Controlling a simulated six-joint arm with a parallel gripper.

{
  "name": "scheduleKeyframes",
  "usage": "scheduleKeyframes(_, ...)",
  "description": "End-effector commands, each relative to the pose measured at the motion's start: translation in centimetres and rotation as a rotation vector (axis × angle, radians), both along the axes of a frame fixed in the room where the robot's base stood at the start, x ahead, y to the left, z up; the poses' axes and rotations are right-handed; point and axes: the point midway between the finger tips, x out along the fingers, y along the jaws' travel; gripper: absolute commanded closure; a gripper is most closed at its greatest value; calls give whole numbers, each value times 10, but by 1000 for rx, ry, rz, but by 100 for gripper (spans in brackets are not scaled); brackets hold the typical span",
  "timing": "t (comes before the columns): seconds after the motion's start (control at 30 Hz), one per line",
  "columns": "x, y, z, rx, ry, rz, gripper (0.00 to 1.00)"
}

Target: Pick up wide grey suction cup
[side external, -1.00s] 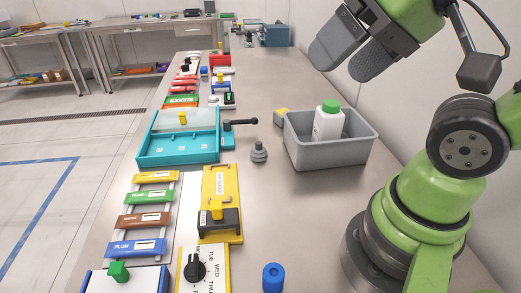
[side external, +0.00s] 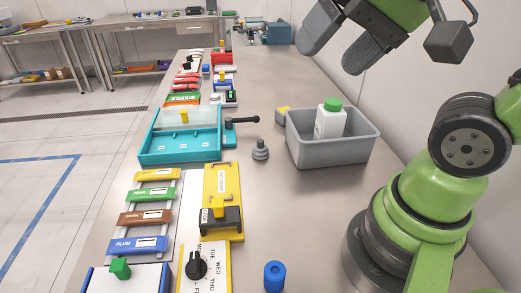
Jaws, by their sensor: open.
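The wide grey suction cup (side external: 260,151) stands upright on the metal table, a stepped grey piece with a broad base and a narrower top. It sits between the teal tray and the grey bin, apart from both. My gripper (side external: 337,48) is at the top of the view, above and to the right of the cup, over the far side of the grey bin. Its two grey fingers are spread apart with nothing between them. Nothing hides the cup.
The grey bin (side external: 331,154) holds a white bottle with a green cap (side external: 330,119). A teal tray (side external: 176,153) with a black-handled lever (side external: 242,121) stands left of the cup. A blue cylinder (side external: 274,276) stands at the front. The table between cup and blue cylinder is clear.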

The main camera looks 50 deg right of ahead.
Motion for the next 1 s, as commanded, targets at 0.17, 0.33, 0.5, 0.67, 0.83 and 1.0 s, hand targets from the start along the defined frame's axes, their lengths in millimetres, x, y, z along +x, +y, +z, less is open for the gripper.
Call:
scheduleKeyframes(0.17, 54, -17, -4, 161, 165, -372, 23)
scheduleKeyframes(0.33, 109, -38, -28, 305, 302, -781, 23)
scheduleKeyframes(0.5, 156, -65, -72, 418, 408, -1209, 23)
scheduleKeyframes(0.67, 188, -91, -129, 496, 471, -1615, 23)
scheduleKeyframes(0.83, 203, -111, -184, 543, 490, -1957, 23)
scheduleKeyframes(1.0, 207, -121, -213, 561, 485, -2127, 23)
